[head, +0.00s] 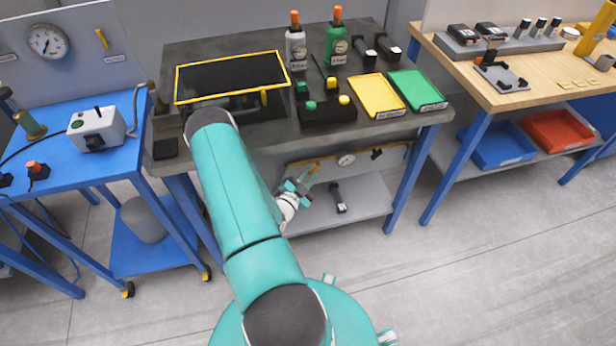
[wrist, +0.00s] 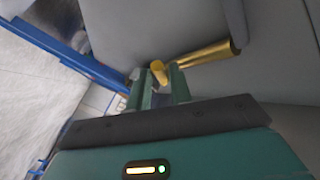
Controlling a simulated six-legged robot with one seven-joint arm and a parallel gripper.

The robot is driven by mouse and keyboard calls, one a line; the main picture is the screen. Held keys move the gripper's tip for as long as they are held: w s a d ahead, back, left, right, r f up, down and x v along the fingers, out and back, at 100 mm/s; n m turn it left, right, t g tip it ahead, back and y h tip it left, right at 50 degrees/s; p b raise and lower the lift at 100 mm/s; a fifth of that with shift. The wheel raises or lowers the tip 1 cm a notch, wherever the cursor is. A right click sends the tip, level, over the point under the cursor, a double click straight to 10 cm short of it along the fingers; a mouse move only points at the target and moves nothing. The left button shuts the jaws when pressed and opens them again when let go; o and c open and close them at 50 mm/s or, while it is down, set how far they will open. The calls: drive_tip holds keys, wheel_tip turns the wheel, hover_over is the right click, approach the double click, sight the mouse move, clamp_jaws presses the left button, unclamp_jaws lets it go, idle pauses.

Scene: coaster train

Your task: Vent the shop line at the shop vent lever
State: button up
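A brass pipe with a round gauge (head: 346,160) runs under the middle bench. A yellow lever (head: 311,174) hangs from this pipe beside my gripper (head: 297,187), under the bench's front edge. In the wrist view the brass pipe (wrist: 206,55) runs to the upper right, and the rounded brass lever end (wrist: 158,71) shows between the two teal fingertips of my gripper (wrist: 160,88). The fingers stand apart with the lever end between or just beyond them. I cannot tell whether they press on it. No label on this lever is readable.
The dark middle bench (head: 265,135) overhangs my gripper and carries bottles, trays and a glass-lidded box. A grey lower shelf (head: 345,205) holds a black-handled tool (head: 338,197). A blue table (head: 75,150) stands left, a wooden bench (head: 530,85) right. The floor in front is clear.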

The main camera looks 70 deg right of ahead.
clamp_jaws()
drive_tip(key=shift+r, duration=0.1)
drive_tip(key=shift+w+a+r+m+t+y, duration=0.1)
drive_tip(key=shift+r+m+t+y, duration=0.45)
drive_tip(key=shift+m+y, duration=0.3)
drive_tip(key=shift+w+d+r+m+t+y, duration=0.1)
drive_tip(key=shift+r+m+t+y, duration=0.4)
drive_tip(key=shift+m+y, duration=0.3)
drive_tip(key=shift+a+r+m+t+y, duration=0.1)
drive_tip(key=shift+r+m+t+y, duration=0.4)
drive_tip(key=shift+m+y, duration=0.3)
unclamp_jaws()
